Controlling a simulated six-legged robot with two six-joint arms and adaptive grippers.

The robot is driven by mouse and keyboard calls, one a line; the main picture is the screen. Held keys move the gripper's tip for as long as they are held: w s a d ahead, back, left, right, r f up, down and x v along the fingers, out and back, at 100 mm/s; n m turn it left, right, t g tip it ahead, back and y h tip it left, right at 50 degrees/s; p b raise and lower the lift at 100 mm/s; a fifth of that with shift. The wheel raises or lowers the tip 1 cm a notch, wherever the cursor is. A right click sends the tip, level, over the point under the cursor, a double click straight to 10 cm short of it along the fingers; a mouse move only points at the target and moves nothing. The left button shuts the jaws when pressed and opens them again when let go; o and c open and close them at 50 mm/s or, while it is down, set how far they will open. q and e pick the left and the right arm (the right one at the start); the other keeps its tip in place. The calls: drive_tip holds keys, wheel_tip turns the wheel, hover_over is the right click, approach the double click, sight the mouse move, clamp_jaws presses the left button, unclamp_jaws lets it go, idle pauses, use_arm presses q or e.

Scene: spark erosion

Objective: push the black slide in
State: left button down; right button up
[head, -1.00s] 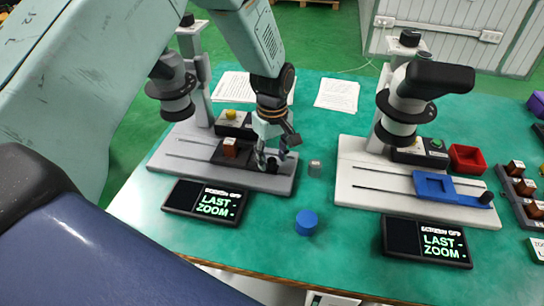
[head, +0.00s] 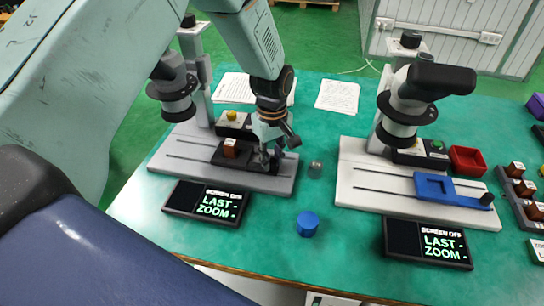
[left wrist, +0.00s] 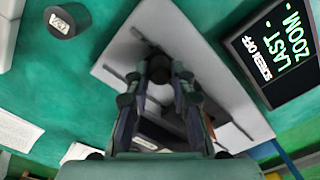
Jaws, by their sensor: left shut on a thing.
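The black slide (head: 215,155) lies on the grey base (head: 185,165) of the left microscope and carries a brown block (head: 230,148). It sticks out to the right of the microscope head. My left gripper (head: 270,160) reaches down from above and is shut at the slide's right end, on its dark knob. In the left wrist view the round black knob (left wrist: 159,68) sits between my left fingertips. The fingers hide much of the slide there. My right gripper is in neither view.
A small grey cylinder (head: 315,169) stands just right of the grey base. A blue cylinder (head: 307,223) and a dark screen (head: 206,202) are in front. A white microscope base with a blue slide (head: 450,188) stands to the right.

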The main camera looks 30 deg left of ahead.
sight(224, 159)
use_arm(q)
drive_tip(key=s+a+p, duration=0.1)
drive_tip(key=a+p, duration=0.1)
drive_tip(key=a, duration=0.2)
drive_tip(key=s+a+p, duration=0.1)
drive_tip(key=a+p, duration=0.1)
drive_tip(key=a, duration=0.2)
drive_tip(key=s+a+p, duration=0.1)
drive_tip(key=a+p, duration=0.1)
drive_tip(key=a, duration=0.2)
drive_tip(key=shift+r+p, duration=0.25)
drive_tip(key=shift+p, duration=0.1)
drive_tip(key=shift+a+f, duration=0.1)
drive_tip(key=shift+a, duration=0.45)
drive_tip(key=shift+d, duration=0.1)
drive_tip(key=c, duration=1.5)
unclamp_jaws()
drive_tip(key=o, duration=0.3)
drive_tip(key=shift+s+a+f, duration=0.1)
drive_tip(key=shift+s+a, duration=0.1)
drive_tip(key=shift+a, duration=0.1)
drive_tip(key=shift+o, duration=0.3)
drive_tip(key=shift+d, duration=0.15)
drive_tip(key=shift+w+d, duration=0.1)
drive_tip(key=shift+d, duration=0.05)
